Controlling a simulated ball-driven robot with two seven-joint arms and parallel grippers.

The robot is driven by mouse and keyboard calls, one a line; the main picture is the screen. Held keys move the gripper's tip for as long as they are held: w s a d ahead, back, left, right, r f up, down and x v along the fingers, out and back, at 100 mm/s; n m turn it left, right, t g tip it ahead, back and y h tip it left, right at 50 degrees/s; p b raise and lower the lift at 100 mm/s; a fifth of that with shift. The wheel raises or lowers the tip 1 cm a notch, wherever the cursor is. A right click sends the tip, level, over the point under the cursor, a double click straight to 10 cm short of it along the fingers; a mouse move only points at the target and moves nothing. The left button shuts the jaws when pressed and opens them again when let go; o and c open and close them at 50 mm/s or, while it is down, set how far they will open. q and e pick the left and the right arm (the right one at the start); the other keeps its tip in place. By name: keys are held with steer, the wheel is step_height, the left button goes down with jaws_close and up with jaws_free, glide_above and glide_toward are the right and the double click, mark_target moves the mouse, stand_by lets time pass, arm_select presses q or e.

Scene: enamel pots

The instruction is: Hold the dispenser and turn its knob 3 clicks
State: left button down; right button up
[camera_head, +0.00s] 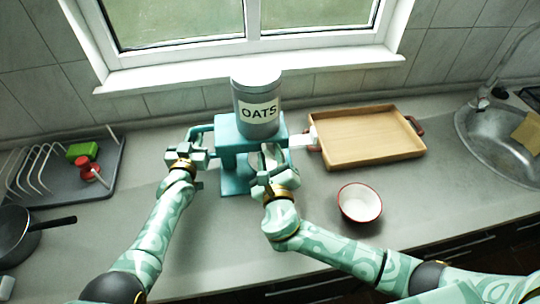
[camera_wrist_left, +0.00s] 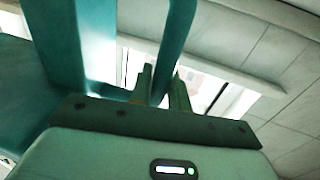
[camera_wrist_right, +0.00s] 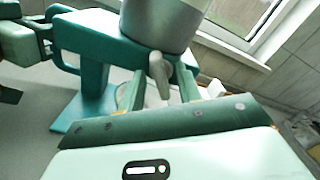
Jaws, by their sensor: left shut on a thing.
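The dispenser is a teal stand (camera_head: 232,135) with a grey canister (camera_head: 257,92) labelled OATS on top. It stands upright on the counter below the window. My left gripper (camera_head: 194,150) is shut on the teal handle at the stand's left side; the handle bar (camera_wrist_left: 172,50) runs between its fingers in the left wrist view. My right gripper (camera_head: 268,162) is at the front of the stand. In the right wrist view, the grey knob (camera_wrist_right: 159,76) lies between its fingers, which are apart with gaps on both sides. The head view mostly hides the knob behind the right gripper.
A red-rimmed white bowl (camera_head: 359,203) stands right of my right arm. A wooden tray (camera_head: 365,137) lies right of the dispenser, before the sink (camera_head: 500,130). A dish rack (camera_head: 60,175) and a dark pan (camera_head: 18,235) are at the left. The counter's front middle is clear.

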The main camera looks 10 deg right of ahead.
steer(key=shift+w, duration=0.1)
jaws_close()
steer(key=shift+m, duration=0.3)
